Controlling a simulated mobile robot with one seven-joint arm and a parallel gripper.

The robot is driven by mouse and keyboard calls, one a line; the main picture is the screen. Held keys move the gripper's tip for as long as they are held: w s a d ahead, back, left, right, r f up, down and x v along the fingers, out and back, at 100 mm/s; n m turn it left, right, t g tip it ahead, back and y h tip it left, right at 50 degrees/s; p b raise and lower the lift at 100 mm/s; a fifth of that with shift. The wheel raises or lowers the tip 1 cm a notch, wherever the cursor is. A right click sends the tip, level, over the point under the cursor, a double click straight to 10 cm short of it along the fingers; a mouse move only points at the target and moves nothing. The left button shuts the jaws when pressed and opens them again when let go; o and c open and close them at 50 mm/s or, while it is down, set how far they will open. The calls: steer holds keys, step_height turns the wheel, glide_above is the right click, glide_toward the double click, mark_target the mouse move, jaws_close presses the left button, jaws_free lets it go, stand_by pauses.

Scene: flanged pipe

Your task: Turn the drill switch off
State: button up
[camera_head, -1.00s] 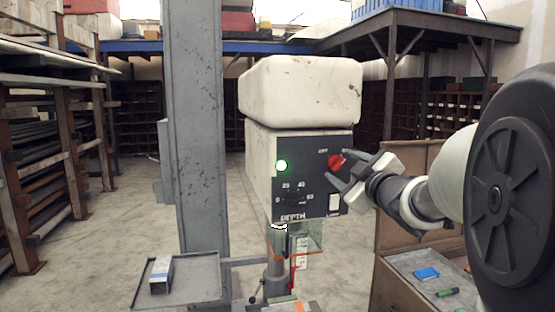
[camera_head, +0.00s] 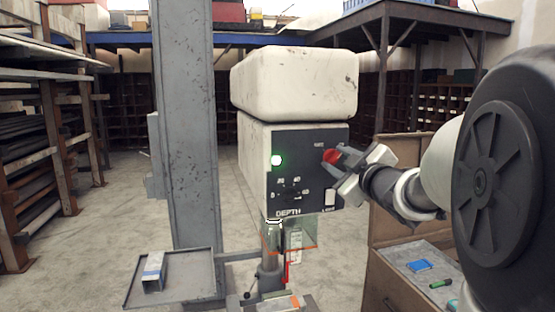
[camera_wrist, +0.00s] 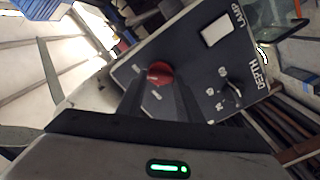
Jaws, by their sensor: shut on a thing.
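The drill press head has a dark control panel (camera_head: 300,190) on its front, below a cream cover (camera_head: 295,82). A red switch knob (camera_head: 331,156) sits at the panel's upper right; it also shows in the wrist view (camera_wrist: 159,73). A green lamp (camera_head: 277,160) is lit at the panel's upper left. My gripper (camera_head: 340,162) reaches in from the right and is shut on the red knob. In the wrist view the fingers (camera_wrist: 160,92) meet the knob and hide part of it. The label beside the knob is too small to read surely.
A grey column (camera_head: 187,130) stands left of the drill head. A tray (camera_head: 195,280) with a metal block (camera_head: 153,272) is at the lower left. A clear guard (camera_head: 300,235) hangs below the panel. A cabinet (camera_head: 385,285) stands at the lower right.

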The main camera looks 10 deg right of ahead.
steer(key=shift+f+n+b, duration=0.1)
steer(key=shift+n+b, duration=0.2)
steer(key=shift+b, duration=0.05)
steer(key=n+b, duration=0.3)
steer(key=b, duration=0.1)
steer(key=shift+a+f, duration=0.1)
steer(key=shift+f, duration=0.1)
steer(key=n+b, duration=0.4)
steer(key=n, duration=0.2)
steer(key=shift+b, duration=0.4)
steer(key=n+b, duration=0.3)
steer(key=n, duration=0.1)
steer(key=shift+f, duration=0.1)
steer(key=shift+n+b, duration=1.2)
steer(key=shift+n, duration=0.9)
steer(key=o, duration=1.1)
